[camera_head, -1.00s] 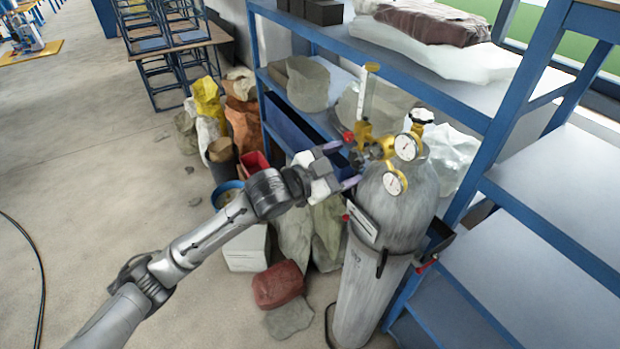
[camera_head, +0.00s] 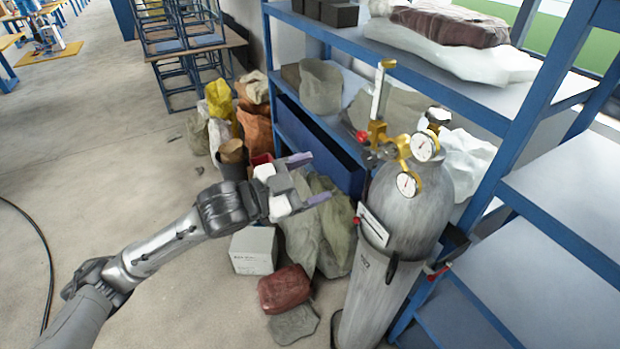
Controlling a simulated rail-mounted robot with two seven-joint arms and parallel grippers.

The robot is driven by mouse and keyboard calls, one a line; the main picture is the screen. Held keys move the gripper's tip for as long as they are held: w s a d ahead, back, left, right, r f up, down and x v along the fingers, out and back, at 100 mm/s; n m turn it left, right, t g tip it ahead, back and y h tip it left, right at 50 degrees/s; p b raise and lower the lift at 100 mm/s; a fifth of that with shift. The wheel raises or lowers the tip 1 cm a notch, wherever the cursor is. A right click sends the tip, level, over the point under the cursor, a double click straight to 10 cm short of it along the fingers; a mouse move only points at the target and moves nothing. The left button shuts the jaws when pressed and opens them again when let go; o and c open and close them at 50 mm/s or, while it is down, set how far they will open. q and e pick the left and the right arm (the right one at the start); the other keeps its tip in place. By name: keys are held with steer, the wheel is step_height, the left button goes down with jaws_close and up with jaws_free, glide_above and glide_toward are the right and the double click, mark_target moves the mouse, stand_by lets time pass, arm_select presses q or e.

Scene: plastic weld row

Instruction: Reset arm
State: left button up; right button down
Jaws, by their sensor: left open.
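My left gripper (camera_head: 308,178) is open and empty. Its two purple-tipped fingers point right toward the grey gas cylinder (camera_head: 392,255), with a clear gap between them and it. The cylinder stands at the right and carries a brass regulator (camera_head: 388,140) with two round white gauges (camera_head: 424,147). My left arm reaches in from the lower left over the floor. My right gripper is not in view.
A blue shelf rack (camera_head: 440,90) with sacks and wrapped goods stands behind the cylinder. Several bags, a white box (camera_head: 253,250) and a red bundle (camera_head: 284,289) sit on the floor below the gripper. Open concrete floor (camera_head: 110,170) lies to the left.

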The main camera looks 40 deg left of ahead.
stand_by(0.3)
arm_select(q)
steer(key=s+a+f+n+g+y, duration=0.1)
steer(key=a+f+n+y, duration=0.25)
steer(key=a+y, duration=0.4)
steer(key=s+d+f+n+g, duration=0.2)
steer(key=s+d+f+g, duration=0.2)
steer(key=s+f, duration=0.65)
steer(key=s+d+f+n+g, duration=0.2)
steer(key=s+d+f+g, duration=0.2)
steer(key=s+f, duration=0.65)
steer(key=s+d+f+n+g, duration=0.2)
steer(key=s+d+f+g, duration=0.15)
steer(key=s+f, duration=0.7)
step_height(320, 180, up, 12)
steer(key=w+p, duration=0.1)
steer(key=p, duration=1.2)
steer(key=shift+w+f, duration=0.25)
steer(key=shift+w, duration=0.15)
